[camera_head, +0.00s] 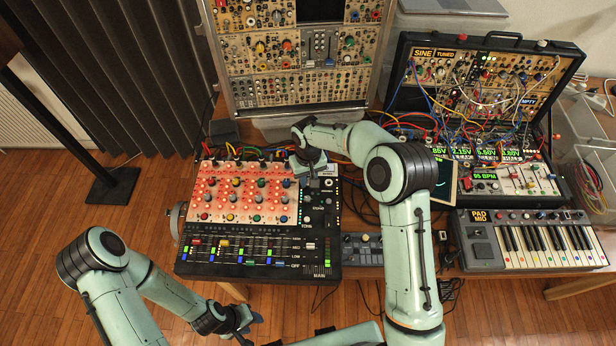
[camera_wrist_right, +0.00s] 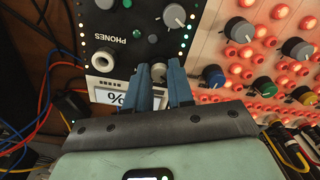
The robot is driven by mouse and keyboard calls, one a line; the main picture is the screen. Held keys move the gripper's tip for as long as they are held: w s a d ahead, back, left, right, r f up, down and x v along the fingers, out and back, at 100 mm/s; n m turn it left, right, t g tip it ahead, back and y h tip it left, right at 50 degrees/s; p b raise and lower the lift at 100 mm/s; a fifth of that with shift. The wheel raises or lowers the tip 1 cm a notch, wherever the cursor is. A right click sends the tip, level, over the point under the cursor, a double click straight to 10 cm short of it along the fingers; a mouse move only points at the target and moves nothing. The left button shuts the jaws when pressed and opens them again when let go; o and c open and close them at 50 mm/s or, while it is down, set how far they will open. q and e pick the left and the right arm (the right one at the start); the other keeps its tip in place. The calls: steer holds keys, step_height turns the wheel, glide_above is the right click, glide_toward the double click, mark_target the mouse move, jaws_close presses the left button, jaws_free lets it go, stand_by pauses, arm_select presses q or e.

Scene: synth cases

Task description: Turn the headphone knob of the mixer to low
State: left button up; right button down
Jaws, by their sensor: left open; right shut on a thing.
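The mixer (camera_head: 215,262) lies on the table, with a red-lit knob field, a black side panel and faders. My right gripper (camera_head: 312,178) is over the top right corner of the mixer. In the right wrist view, my right gripper (camera_wrist_right: 160,72) has its blue fingers shut on a small grey knob (camera_wrist_right: 158,71), partly hidden between them. The upside-down PHONES label (camera_wrist_right: 119,30) is close to it, and a round socket (camera_wrist_right: 103,60) is beside it. The knob's pointer direction cannot be made out. My left gripper (camera_head: 250,318) is open and empty, in front of the table.
A larger grey knob (camera_wrist_right: 173,16) and the red panel's coloured knobs (camera_wrist_right: 213,75) are close to the fingers. A small screen (camera_wrist_right: 108,90) and cables are near too. A synth rack (camera_head: 300,75), a patch case (camera_head: 480,85) and a keyboard (camera_head: 530,245) surround the mixer.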

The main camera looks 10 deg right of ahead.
stand_by(0.4)
steer(key=c, duration=1)
jaws_free()
step_height(320, 180, up, 13)
steer(key=shift+r+p, duration=0.2)
steer(key=shift+p, duration=0.2)
steer(key=shift+f, duration=0.1)
